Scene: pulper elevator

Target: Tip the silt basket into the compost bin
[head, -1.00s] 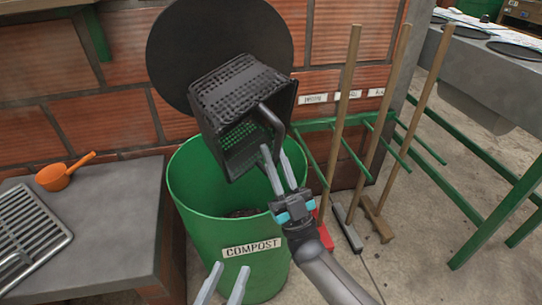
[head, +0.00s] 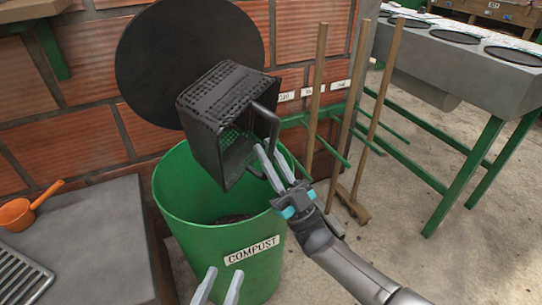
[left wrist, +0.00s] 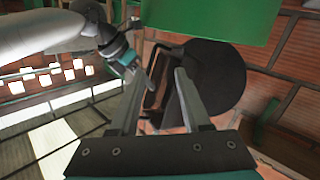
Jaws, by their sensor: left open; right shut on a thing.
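The black silt basket (head: 208,128) is tilted on its side above the green compost bin (head: 190,218), its open side facing the front right and downward. My right gripper (head: 270,168) is shut on the basket, at the handle on its right side. Dark material lies low inside the bin. My left gripper (head: 219,285) is open and empty in front of the bin, low in the head view. In the left wrist view its two fingers (left wrist: 158,98) are apart, and the dark basket shows beyond them, partly hidden.
A round black disc (head: 190,45) is on the brick wall behind the bin. A grey bench (head: 85,235) with an orange scoop (head: 22,213) and a metal grate (head: 18,278) stands left. Wooden-handled tools (head: 316,95) lean on a green rack at right.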

